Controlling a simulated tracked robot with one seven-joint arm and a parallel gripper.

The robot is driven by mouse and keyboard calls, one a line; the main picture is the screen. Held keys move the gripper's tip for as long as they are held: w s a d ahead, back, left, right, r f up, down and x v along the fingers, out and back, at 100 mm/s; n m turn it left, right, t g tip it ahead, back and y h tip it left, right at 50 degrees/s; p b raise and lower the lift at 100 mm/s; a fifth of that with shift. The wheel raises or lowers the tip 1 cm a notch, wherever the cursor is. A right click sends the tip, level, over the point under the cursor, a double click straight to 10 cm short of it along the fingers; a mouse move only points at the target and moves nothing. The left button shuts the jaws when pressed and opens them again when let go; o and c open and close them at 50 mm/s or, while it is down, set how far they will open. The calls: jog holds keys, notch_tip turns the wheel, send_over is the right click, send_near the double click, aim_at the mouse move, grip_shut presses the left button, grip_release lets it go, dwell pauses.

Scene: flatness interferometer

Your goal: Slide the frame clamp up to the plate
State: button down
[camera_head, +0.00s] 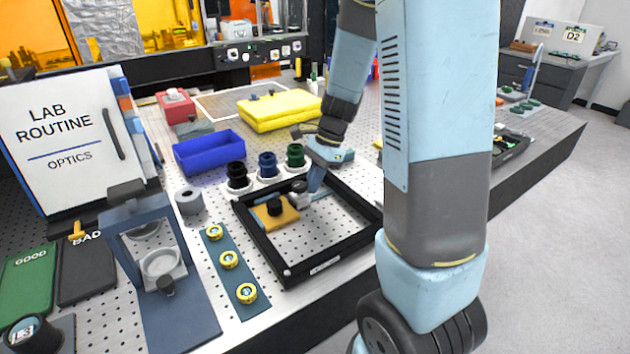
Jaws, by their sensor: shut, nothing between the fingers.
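A black square frame (333,266) lies on the perforated table top. Inside its left part is an orange-tan plate (287,217) with a black knob (274,205) on it. A small grey clamp piece (299,188) with a light bar stands just right of the plate, near the frame's far side; I cannot tell whether it touches the plate. My gripper (315,184) is shut, pointing down beside the right of the clamp piece. Its fingertips are small here, and I cannot tell whether they touch it. My arm hides the frame's right corner.
Black, blue and green knobbed holders (267,168) stand close behind the frame. A blue bin (208,151) and yellow cloth (280,111) lie farther back. A blue strip with yellow rings (230,272) and a grey-blue stand (176,312) are to the left. The frame's near right interior is clear.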

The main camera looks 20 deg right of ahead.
jog(key=shift+w+d+r, duration=0.1)
jog(key=shift+r, duration=0.15)
jog(key=v, duration=0.9)
jog(key=shift+r, duration=0.15)
jog(key=s+a+r+n+t+h, duration=0.1)
jog(key=s+r+n+t+h, duration=0.1)
jog(key=s+r+n, duration=0.3)
jog(key=s+a+r+n+t+h, duration=0.1)
jog(key=s+r+n+t, duration=0.3)
jog(key=s+n, duration=0.6)
jog(key=shift+s+a+r+t+h, duration=0.35)
jog(key=shift+s+r+h, duration=0.25)
jog(key=shift+s+r, duration=1)
jog(key=shift+s+f, duration=0.25)
jog(key=shift+f, duration=0.1)
jog(key=c, duration=1.8)
grip_release()
